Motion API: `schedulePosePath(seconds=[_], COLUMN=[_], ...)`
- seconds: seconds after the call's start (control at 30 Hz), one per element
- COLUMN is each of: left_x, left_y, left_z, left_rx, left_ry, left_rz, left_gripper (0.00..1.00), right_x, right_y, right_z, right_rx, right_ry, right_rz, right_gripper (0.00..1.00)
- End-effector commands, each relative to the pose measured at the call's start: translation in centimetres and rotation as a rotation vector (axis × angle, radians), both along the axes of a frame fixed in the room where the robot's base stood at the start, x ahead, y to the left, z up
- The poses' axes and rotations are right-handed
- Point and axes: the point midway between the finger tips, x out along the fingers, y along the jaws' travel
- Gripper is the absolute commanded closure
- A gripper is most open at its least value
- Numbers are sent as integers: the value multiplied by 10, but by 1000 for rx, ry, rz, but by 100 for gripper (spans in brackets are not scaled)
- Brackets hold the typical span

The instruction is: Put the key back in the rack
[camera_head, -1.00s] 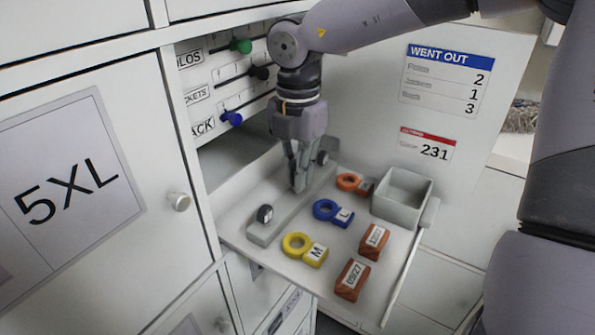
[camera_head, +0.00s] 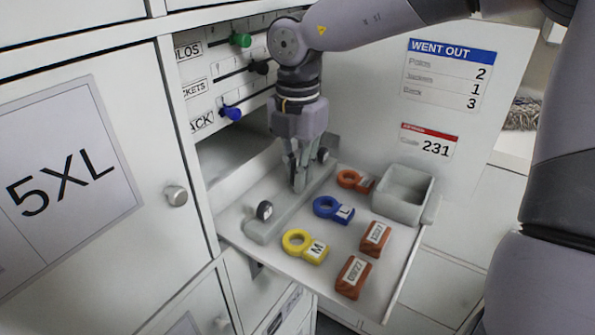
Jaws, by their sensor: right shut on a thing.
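The rack (camera_head: 262,231) is a long pale grey bar on the pull-out tray. A dark round key head (camera_head: 264,210) with a light face stands upright at its near end. Another dark round piece (camera_head: 323,155) shows at the far end, right beside my right gripper's fingers. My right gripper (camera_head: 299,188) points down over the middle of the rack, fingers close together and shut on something. The held key is mostly hidden between the fingers, and I cannot tell whether it touches the rack. My left gripper is not in view.
The tray (camera_head: 338,276) also holds a yellow M ring tag (camera_head: 305,246), a blue L ring tag (camera_head: 333,210), an orange ring tag (camera_head: 354,181), two brown labelled blocks (camera_head: 353,277) and an open grey bin (camera_head: 404,194). Green, black and blue slider knobs (camera_head: 231,113) stand behind, left of my arm.

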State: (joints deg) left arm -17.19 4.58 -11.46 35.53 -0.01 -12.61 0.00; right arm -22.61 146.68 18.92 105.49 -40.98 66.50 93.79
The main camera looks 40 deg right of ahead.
Motion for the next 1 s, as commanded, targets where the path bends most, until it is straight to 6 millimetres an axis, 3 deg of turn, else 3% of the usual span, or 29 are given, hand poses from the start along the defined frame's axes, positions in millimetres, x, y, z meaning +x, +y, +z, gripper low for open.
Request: schedulePosePath(seconds=[0.37,0.4,0.73,1.0], left_x=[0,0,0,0], left_y=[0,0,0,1], left_z=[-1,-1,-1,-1], left_rx=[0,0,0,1], left_ry=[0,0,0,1], left_rz=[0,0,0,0], left_gripper=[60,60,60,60], right_x=[-1,-1,-1,0], right_y=[0,0,0,0], right_z=[-2,-2,-1,-1], right_rx=[1,1,0,1], right_ry=[4,4,2,1], right_rz=[0,0,0,0], right_gripper=[100,89,67,67])
